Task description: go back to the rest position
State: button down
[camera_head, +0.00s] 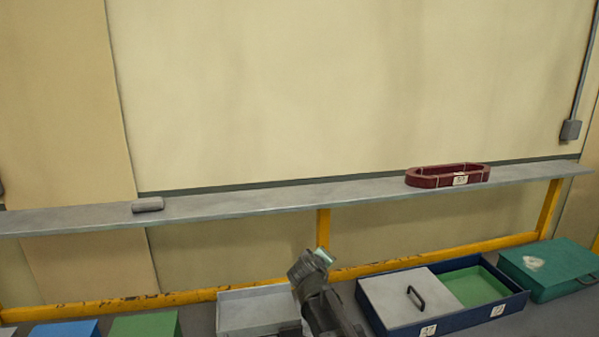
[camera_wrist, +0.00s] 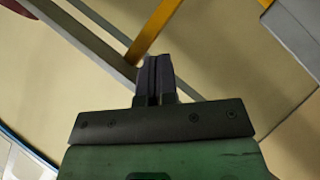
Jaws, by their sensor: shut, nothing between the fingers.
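My gripper (camera_head: 323,257) stands at the bottom middle of the head view, in front of the yellow rail and below the grey shelf. In the wrist view my gripper (camera_wrist: 157,62) has its two dark fingers together, with nothing between them. It points toward the wall and the underside of the shelf, apart from both. No object is held.
Below are a white tray (camera_head: 250,297), a blue tray (camera_head: 470,321) with a grey handled lid (camera_head: 405,297), and a green case (camera_head: 550,268).

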jog(key=s+d+f+m+g+y+b, duration=0.1)
jog(key=s+d+f+m+g+b, duration=0.1)
jog(key=s+f, duration=0.4)
jog(key=s+d+f+m+g+y+b, duration=0.1)
jog(key=s+d+f+m+g+b, duration=0.2)
jog(key=s, duration=0.9)
jog(key=s+d+f+m+g+y+b, duration=0.1)
jog(key=s+d+f+m+g+b, duration=0.1)
jog(key=s+d+f+g, duration=0.4)
jog(key=s+f+g, duration=0.1)
jog(key=s+f, duration=0.1)
jog(key=s, duration=0.1)
jog(key=shift+s+d+f+y, duration=0.15)
jog(key=shift+f+y, duration=0.15)
jog(key=shift+f, duration=0.05)
